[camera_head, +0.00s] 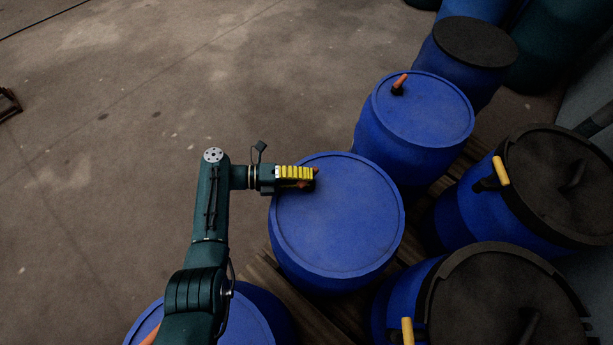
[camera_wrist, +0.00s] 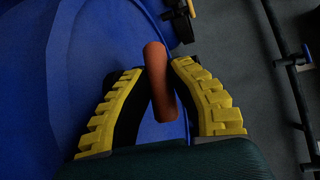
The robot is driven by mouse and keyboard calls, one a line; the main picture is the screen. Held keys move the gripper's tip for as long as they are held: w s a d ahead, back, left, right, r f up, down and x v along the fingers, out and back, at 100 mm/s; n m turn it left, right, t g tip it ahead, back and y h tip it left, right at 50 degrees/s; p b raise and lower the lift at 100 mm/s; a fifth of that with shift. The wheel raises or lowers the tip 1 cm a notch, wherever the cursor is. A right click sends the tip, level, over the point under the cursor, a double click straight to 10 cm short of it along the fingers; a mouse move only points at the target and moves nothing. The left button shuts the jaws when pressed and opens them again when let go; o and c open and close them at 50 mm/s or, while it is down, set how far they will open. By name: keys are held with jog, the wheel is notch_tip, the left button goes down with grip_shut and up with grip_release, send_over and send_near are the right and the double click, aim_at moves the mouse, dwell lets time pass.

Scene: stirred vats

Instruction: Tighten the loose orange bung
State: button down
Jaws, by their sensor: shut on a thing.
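My gripper (camera_head: 312,179) reaches over the left rim of the middle blue drum (camera_head: 340,225), its yellow ribbed fingers level with the lid. In the wrist view my gripper (camera_wrist: 156,68) is shut on an orange bung (camera_wrist: 161,85), whose bar-shaped handle stands between the fingertips. The bung's base is hidden by the fingers, so I cannot tell how it sits in the lid. In the head view only a bit of orange shows among the fingers. Another orange bung (camera_head: 401,81) stands on the blue drum behind (camera_head: 425,115), tilted, with a dark base.
Dark-lidded drums with yellow handles (camera_head: 501,170) (camera_head: 407,331) stand on the right. A further dark-lidded drum (camera_head: 475,42) is at the back. A blue drum (camera_head: 262,318) is partly under my arm. Wooden pallet boards (camera_head: 325,306) show between drums. The floor at left is open.

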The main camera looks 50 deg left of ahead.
jog(key=shift+d+f, duration=0.1)
jog(key=shift+f, duration=0.05)
jog(key=c, duration=0.9)
grip_release()
jog(key=shift+s+a+r, duration=0.2)
jog(key=shift+s+a, duration=0.05)
jog(key=shift+a, duration=0.05)
jog(key=v, duration=1.1)
jog(key=shift+s, duration=0.15)
